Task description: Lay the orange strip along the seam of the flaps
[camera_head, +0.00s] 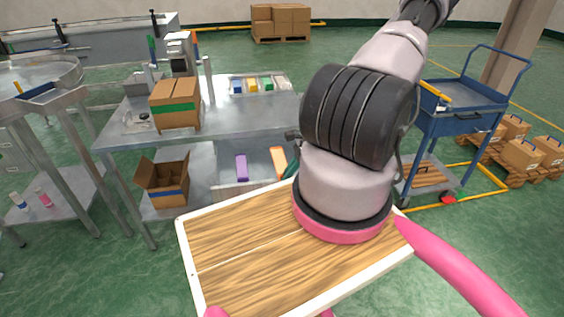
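An orange piece (278,162), which looks like the strip, lies in a shallow grey tray (230,192) on the lower shelf of the metal table. A purple piece (241,167) lies left of it, and a dark teal piece (291,169) shows partly to its right, cut off by my arm. A closed cardboard box (175,103) with a green band stands on the tabletop; a line runs across its top between the flaps. An open cardboard box (165,184) with raised flaps sits on the lower shelf.
The metal tabletop (245,122) has free room right of the closed box. Small coloured items in a bin (260,85) stand at its back. A press-like machine (181,55) stands behind the box. A blue cart (462,108) is at right, a round-topped metal station (42,75) at left.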

